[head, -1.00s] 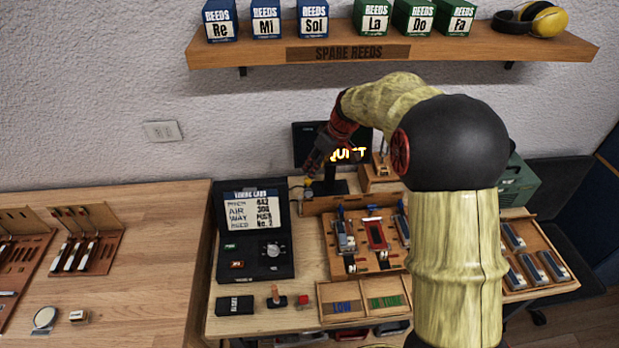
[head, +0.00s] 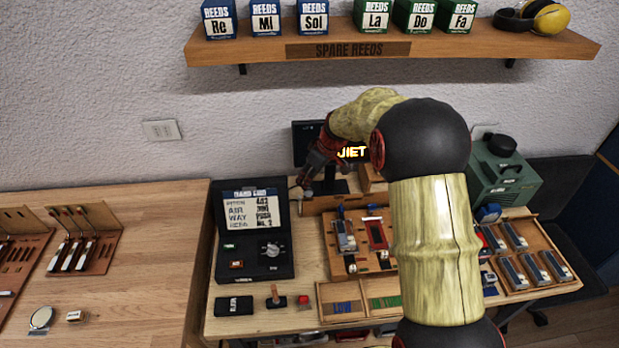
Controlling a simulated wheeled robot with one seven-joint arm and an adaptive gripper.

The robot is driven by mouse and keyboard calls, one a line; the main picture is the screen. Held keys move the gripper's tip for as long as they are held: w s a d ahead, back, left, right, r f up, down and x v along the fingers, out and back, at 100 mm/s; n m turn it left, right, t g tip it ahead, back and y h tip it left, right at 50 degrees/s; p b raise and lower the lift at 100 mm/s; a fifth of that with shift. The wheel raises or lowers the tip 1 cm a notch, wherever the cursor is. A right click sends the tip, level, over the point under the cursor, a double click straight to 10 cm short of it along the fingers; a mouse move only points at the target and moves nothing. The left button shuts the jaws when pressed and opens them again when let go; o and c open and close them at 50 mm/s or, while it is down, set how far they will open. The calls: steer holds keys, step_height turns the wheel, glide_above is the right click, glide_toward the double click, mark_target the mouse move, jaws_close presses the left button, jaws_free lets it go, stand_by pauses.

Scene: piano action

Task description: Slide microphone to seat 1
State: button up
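My gripper (head: 306,180) reaches down at the back of the workbench, in front of the dark monitor (head: 304,136) and just above the left end of a wooden rail (head: 322,206). Its fingers are small and dark here, so I cannot tell whether they are open or shut, or on anything. I cannot pick out the microphone for certain; it may be hidden at the gripper's fingertips or behind my arm. No seat marked 1 can be read. A wooden board (head: 341,262) with reed blocks and a red-framed part lies in front of the rail.
An open black case (head: 255,262) with a text screen stands left of the board. A two-part tray (head: 343,317) lies in front. A green box (head: 509,180) and a tray of blocks (head: 541,243) are at right. The reed shelf (head: 440,49) is above.

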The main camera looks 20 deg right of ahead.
steer(key=shift+c, duration=0.3)
jaws_close()
stand_by(0.6)
